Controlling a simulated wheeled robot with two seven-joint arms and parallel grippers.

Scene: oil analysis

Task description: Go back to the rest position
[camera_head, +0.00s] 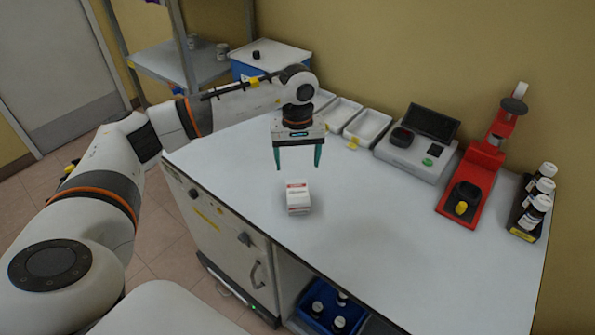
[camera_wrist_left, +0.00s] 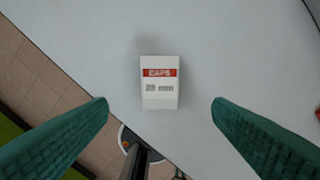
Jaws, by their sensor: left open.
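My left gripper (camera_head: 298,165) is open and empty above the worktop, with its two green fingers pointing down and spread apart. In the left wrist view the fingers (camera_wrist_left: 160,112) stand on either side of the picture with a wide gap. A small white box with a red band (camera_head: 298,197) sits on the worktop below the gripper, apart from it. It also shows in the left wrist view (camera_wrist_left: 159,82), with "CAPS" on its red band. My left arm comes in from the left and bends over the worktop. My right gripper is not in view.
The white worktop (camera_head: 370,225) is clear around the box. Along the back are white trays (camera_head: 367,128), a grey device with a dark screen (camera_head: 418,145) and a red stand (camera_head: 478,170). Dark bottles (camera_head: 532,210) stand at the right. A blue bin (camera_head: 318,305) with bottles is below the front edge.

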